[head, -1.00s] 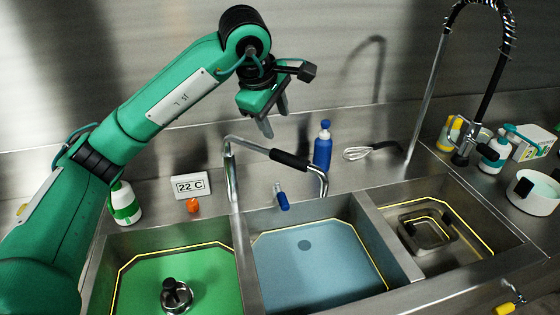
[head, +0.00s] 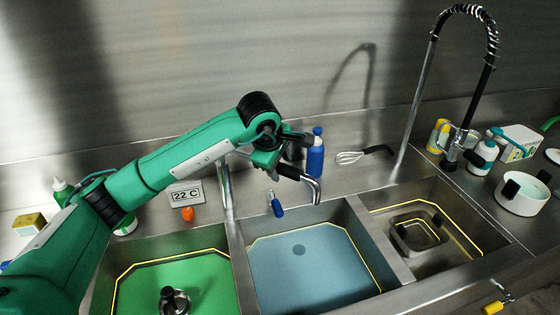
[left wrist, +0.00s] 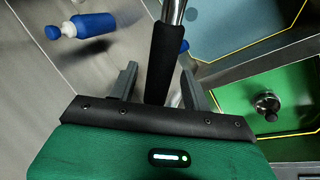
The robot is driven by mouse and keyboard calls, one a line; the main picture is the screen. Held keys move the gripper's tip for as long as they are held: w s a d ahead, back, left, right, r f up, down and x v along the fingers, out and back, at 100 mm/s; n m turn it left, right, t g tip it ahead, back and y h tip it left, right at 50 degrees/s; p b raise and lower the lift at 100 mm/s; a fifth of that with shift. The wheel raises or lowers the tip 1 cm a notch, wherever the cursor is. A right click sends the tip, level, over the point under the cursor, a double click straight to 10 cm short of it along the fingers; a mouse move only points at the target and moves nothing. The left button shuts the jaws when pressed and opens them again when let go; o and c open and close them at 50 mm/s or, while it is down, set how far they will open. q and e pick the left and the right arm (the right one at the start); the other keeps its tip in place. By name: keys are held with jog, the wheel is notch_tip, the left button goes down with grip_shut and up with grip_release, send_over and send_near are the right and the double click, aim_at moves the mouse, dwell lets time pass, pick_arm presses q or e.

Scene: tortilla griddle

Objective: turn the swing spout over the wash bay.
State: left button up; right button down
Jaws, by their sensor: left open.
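The swing spout is a chrome tube with a black sleeve. In the head view its post (head: 225,187) stands behind the divider between the left and middle bays, and its bent outlet (head: 315,190) is at the back right of the blue middle bay (head: 262,292). My left gripper (head: 272,172) hides most of its crosspiece. In the left wrist view the black sleeve (left wrist: 163,60) runs between the two fingers of my left gripper (left wrist: 158,78), which are open with gaps on both sides. The left bay (head: 215,262) has green contents. My right gripper is not in view.
A blue bottle (head: 315,155) stands close behind the spout. A 22 C display (head: 186,196) and an orange knob (head: 187,214) are left of the post. A tall spring faucet (head: 415,110) rises at right. The right bay holds a square pan (head: 418,238).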

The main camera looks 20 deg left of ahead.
pick_arm(q)
jog(key=shift+w+f, duration=0.1)
jog(key=shift+f, duration=0.15)
jog(key=shift+c, duration=0.2)
grip_shut()
